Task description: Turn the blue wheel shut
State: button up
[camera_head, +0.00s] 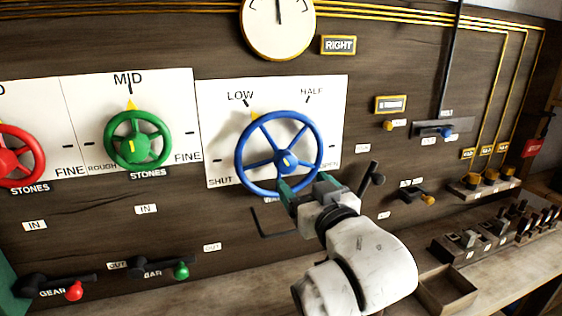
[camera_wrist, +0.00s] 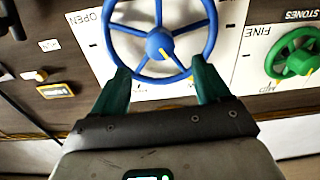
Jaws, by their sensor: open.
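The blue wheel (camera_head: 284,161) is mounted on a white dial plate (camera_head: 222,142) marked SHUT, LOW, HALF and OPEN. A yellow pointer (camera_head: 254,115) at its upper-left rim points close to LOW. My gripper (camera_head: 303,183) is open at the lower right of the wheel, its green fingers spread. In the wrist view, which is turned over, the fingertips (camera_wrist: 163,75) lie on either side below the wheel's hub (camera_wrist: 160,43) and overlap the rim. I cannot tell whether they touch it. Part of the lower-right rim is hidden behind the gripper.
A green wheel (camera_head: 137,138) and a red wheel (camera_head: 15,157) are on the panel to the left. A black lever (camera_head: 371,180) sticks out just right of my gripper. A bent black handle (camera_head: 270,225) is below the blue wheel. An open wooden box (camera_head: 447,290) stands on the bench.

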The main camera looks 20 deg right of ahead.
aim_at(290, 166)
jog(key=w+p, duration=0.1)
jog(key=w, duration=0.9)
jog(key=shift+w+f, duration=0.1)
jog(key=shift+c, duration=0.2)
jog(key=c, duration=1)
jog(key=shift+o, duration=0.2)
jog(key=shift+p, duration=0.3)
jog(key=n+p, duration=0.2)
jog(key=n, duration=0.4)
jog(key=shift+d, duration=0.15)
jog(key=n+p, duration=0.2)
jog(key=n, duration=0.3)
jog(key=shift+n, duration=0.4)
